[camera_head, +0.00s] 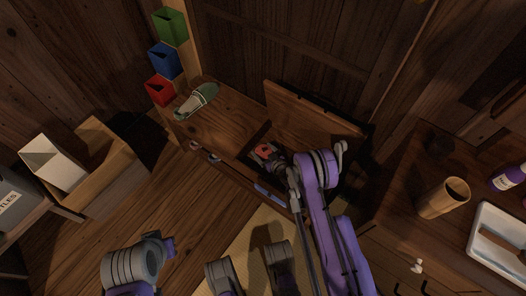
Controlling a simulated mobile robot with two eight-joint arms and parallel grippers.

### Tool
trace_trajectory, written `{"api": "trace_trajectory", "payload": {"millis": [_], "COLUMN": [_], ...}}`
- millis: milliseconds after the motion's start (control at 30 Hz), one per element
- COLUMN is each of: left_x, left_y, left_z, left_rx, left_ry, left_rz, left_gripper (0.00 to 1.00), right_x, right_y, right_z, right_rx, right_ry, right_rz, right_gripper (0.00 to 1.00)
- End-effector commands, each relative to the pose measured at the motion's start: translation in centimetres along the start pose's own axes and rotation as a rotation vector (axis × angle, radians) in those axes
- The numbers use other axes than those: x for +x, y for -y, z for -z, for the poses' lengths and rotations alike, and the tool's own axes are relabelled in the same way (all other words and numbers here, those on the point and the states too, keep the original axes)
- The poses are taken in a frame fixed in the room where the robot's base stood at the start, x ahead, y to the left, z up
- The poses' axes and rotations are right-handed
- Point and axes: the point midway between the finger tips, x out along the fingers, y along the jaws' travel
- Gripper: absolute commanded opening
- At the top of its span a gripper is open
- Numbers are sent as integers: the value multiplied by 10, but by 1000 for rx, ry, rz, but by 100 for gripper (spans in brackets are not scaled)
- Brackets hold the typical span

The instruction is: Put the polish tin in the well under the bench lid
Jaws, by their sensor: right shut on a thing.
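The bench (225,112) stands against the back wall, with its hinged lid (312,122) raised at its right part. The well under the lid (262,134) is a dark opening, largely hidden by my right arm. My right gripper (267,153) is at this opening, shut on a small red-and-dark thing, the polish tin (265,149). Its fingers hide much of the tin. I cannot tell how deep the tin is in the well. My left arm shows at the bottom left, but its gripper fingers do not show.
A green slipper (197,100) lies on the bench's left part. Green, blue and red boxes (164,58) hang on the post. At left stands a wooden crate (107,163) with a pale box. At right, a cabinet bears a wooden cup (443,198), a purple bottle (509,177) and a white tray (482,251).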

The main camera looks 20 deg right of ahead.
Motion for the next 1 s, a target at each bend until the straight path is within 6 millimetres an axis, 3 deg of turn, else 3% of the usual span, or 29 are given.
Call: {"api": "trace_trajectory", "payload": {"millis": [667, 700, 1000], "left_x": [9, 8, 8], "left_y": [0, 0, 0], "left_z": [-2, -2, -2], "left_rx": [0, 0, 0], "left_ry": [2, 2, 1], "left_rz": [0, 0, 0], "left_gripper": [0, 0, 0], "right_x": [4, 4, 4], "right_y": [0, 0, 0], "right_z": [-10, -10, -10], "right_rx": [0, 0, 0], "right_ry": [0, 0, 0], "right_rz": [0, 0, 1], "right_gripper": [35, 97, 100]}}
